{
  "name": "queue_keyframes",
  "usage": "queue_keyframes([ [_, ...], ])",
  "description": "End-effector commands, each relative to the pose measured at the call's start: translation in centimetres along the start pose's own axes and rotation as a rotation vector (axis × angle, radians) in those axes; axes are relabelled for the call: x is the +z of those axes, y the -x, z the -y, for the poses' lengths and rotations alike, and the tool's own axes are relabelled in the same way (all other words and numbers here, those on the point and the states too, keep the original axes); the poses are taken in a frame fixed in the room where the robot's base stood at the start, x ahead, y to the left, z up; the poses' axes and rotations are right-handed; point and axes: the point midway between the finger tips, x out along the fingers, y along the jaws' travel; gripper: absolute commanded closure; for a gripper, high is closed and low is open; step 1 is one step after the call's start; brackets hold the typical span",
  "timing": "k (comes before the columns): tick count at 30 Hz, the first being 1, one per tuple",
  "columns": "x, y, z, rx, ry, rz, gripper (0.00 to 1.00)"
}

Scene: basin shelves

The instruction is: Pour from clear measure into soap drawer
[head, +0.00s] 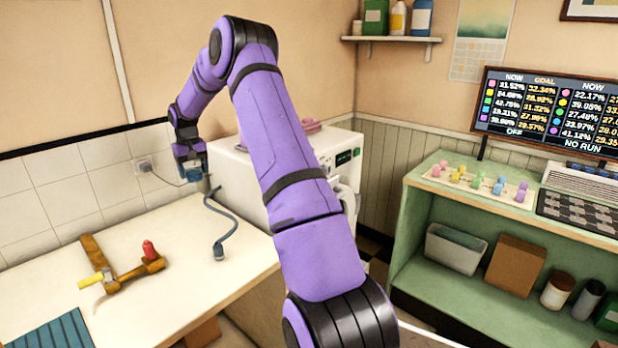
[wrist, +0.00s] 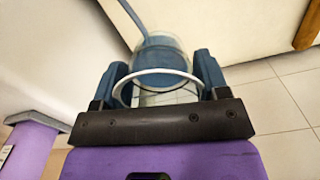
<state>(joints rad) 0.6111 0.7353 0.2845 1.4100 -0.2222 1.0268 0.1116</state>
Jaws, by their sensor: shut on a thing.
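My gripper (head: 192,172) is small in the head view, at the left end of the white machine, above the back of the white counter. In the wrist view, my gripper (wrist: 160,82) has its two blue fingers on either side of the clear measure (wrist: 161,45), shut on it. In the head view the measure is too small to make out clearly. The white machine (head: 232,182) has a dark display; my arm hides part of its front, and I cannot make out the soap drawer.
A blue-grey hose (head: 219,230) hangs beside the machine onto the counter (head: 190,285). Wooden pieces with a red knob (head: 149,250) lie on the counter's left. A green shelf unit (head: 450,290) with a bin and boxes stands right. Open counter lies in front.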

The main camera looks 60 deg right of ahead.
Motion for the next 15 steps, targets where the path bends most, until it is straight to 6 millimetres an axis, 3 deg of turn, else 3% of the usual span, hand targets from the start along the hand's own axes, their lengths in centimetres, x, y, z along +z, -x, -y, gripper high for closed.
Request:
queue_keyframes([
  [3,-0.8,1.0,-3.9,0.000,-0.059,-0.002,0.57],
  [15,-1.6,4.2,-15.9,-0.001,-0.234,-0.001,0.57],
])
